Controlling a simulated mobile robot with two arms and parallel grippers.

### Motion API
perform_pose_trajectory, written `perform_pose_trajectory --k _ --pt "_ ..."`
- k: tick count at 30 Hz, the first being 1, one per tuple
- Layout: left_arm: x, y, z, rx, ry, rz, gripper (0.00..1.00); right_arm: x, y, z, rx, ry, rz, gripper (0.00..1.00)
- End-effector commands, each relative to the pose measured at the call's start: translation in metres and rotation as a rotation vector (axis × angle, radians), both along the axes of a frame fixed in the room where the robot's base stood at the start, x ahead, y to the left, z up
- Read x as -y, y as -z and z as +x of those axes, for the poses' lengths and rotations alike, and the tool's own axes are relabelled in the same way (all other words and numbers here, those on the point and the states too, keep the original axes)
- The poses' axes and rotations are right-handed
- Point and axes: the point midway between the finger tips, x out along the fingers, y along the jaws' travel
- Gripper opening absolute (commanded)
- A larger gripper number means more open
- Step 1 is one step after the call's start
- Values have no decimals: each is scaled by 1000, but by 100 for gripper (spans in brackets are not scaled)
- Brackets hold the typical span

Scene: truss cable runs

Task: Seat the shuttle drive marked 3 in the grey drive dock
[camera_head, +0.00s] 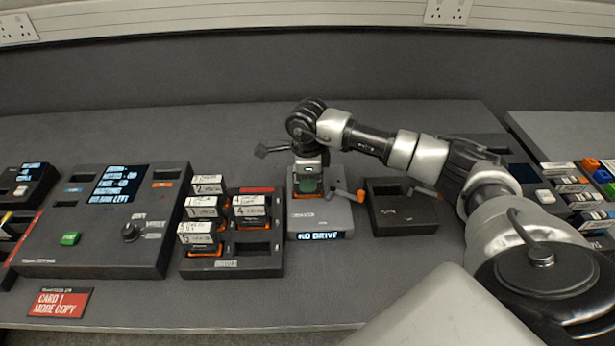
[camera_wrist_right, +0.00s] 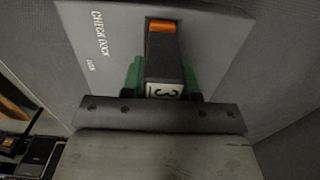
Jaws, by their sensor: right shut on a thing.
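The drive marked 3 (camera_wrist_right: 163,60) is dark with an orange end and a white label. My right gripper (camera_head: 309,184) is shut on it, with a green finger on each side in the wrist view (camera_wrist_right: 162,78). The grey drive dock (camera_head: 305,218) is directly below the gripper, and its display reads "NO DRIVE". My left gripper is not in view.
A black rack (camera_head: 232,268) left of the dock holds several drives with white labels. An orange-tipped lever (camera_head: 349,194) is on the dock's right side. A dark tray (camera_head: 403,212) stands right of it. A control panel (camera_head: 105,225) and a red card (camera_head: 60,302) are at left.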

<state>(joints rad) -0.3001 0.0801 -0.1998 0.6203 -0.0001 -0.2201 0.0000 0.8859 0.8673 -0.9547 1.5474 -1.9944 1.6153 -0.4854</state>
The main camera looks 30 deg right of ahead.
Motion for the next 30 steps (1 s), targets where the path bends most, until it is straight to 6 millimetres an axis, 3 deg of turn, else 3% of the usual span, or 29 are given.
perform_pose_trajectory --k 12,13,18,23,27,30 --pt "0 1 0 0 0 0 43 0 1 0 1 1 0 0" --pt "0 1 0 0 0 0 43 0 1 0 1 0 0 34" --pt "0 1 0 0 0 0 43 0 1 0 1 0 0 59" --pt "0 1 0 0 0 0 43 0 1 0 1 0 0 59" --pt "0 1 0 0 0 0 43 0 2 0 0 0 0 76" --pt "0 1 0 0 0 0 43 0 2 0 0 0 0 76"
